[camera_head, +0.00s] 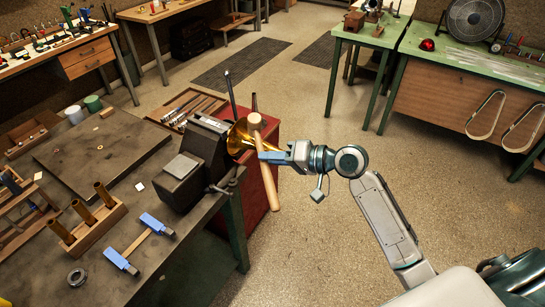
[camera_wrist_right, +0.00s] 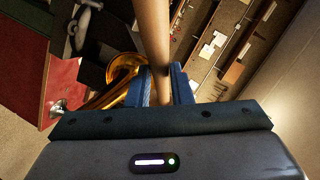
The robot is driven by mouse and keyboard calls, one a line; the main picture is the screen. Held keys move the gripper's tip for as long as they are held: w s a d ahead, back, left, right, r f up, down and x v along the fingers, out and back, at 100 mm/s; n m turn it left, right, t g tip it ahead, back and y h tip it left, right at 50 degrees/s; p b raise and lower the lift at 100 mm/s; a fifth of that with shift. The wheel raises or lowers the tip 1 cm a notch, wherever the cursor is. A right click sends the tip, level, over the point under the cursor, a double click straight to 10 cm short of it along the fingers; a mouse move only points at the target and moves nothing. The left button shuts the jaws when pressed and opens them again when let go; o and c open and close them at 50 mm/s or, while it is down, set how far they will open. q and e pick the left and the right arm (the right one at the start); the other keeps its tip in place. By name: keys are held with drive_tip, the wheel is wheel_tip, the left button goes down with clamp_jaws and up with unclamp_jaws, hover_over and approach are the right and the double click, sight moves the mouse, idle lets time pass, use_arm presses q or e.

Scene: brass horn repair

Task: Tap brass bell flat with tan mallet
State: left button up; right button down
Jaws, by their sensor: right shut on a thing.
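The brass bell (camera_head: 238,139) is a gold flared piece beside the dark vise (camera_head: 194,165) at the right edge of the workbench. My right gripper (camera_head: 271,156) is shut on the handle of the tan mallet (camera_head: 269,186). The mallet's head (camera_head: 254,121) is up, close to the bell's flare; I cannot tell whether they touch. In the right wrist view, the mallet handle (camera_wrist_right: 153,35) runs between the blue fingers (camera_wrist_right: 161,88), with the bell (camera_wrist_right: 127,68) just left of it, partly hidden. My left gripper is not in view.
A red cabinet (camera_head: 264,185) stands right behind the bell. The workbench (camera_head: 130,183) holds a wooden block with brass tubes (camera_head: 90,222), a blue-ended wooden tool (camera_head: 149,238) and a tool tray (camera_head: 190,107). Open floor lies right of the cabinet, before the green tables (camera_head: 470,55).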

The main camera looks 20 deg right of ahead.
drive_tip(key=shift+f, duration=0.25)
idle(1.2)
drive_tip(key=shift+w, duration=0.15)
drive_tip(key=shift+r, duration=0.1)
drive_tip(key=shift+r+p, duration=0.25)
drive_tip(key=shift+p, duration=0.05)
idle(1.0)
drive_tip(key=shift+f, duration=0.1)
